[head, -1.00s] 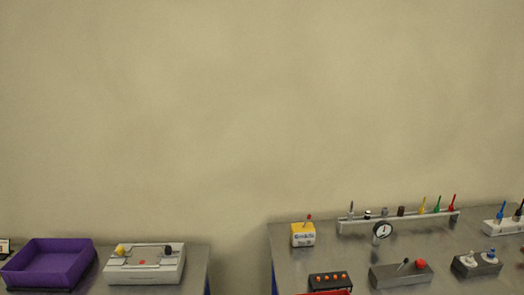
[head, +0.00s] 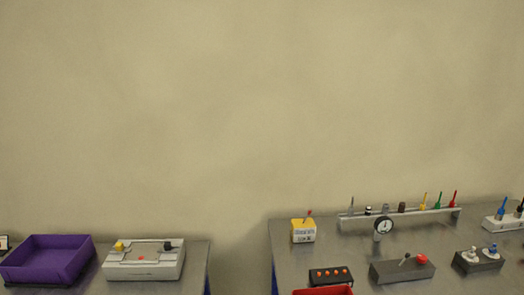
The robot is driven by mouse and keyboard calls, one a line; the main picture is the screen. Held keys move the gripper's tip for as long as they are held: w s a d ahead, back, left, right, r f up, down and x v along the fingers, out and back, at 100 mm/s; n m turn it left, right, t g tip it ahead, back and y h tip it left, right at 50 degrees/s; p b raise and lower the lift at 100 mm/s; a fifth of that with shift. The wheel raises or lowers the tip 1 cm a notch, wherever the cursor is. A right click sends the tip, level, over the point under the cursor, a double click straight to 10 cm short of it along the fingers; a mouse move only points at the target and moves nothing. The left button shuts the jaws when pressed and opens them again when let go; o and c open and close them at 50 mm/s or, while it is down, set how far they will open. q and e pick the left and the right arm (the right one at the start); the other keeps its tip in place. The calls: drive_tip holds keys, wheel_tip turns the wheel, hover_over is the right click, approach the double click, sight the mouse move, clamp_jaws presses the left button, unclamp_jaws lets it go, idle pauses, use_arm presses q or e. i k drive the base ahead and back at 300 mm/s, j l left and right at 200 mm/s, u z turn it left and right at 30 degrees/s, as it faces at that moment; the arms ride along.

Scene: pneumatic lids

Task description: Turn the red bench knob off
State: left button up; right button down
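A round red knob (head: 421,258) sits on top of a dark grey block (head: 403,272) on the right bench. A small dark lever with a light stem (head: 405,259) stands beside the knob on the same block. The knob is too small in view to tell which way it is turned. A white-faced round gauge (head: 384,226) stands on the bench behind the block. Neither of my grippers is in view.
The right bench (head: 345,254) also holds a yellow box (head: 303,235), a rack of coloured tools (head: 420,216), an orange-button panel (head: 331,281), a red tray (head: 323,291) and a blue-knobbed block (head: 478,266). A gap separates the left bench, with a purple bin (head: 45,272) and white fixture (head: 143,272).

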sight(421, 258)
drive_tip(key=z, duration=1.25)
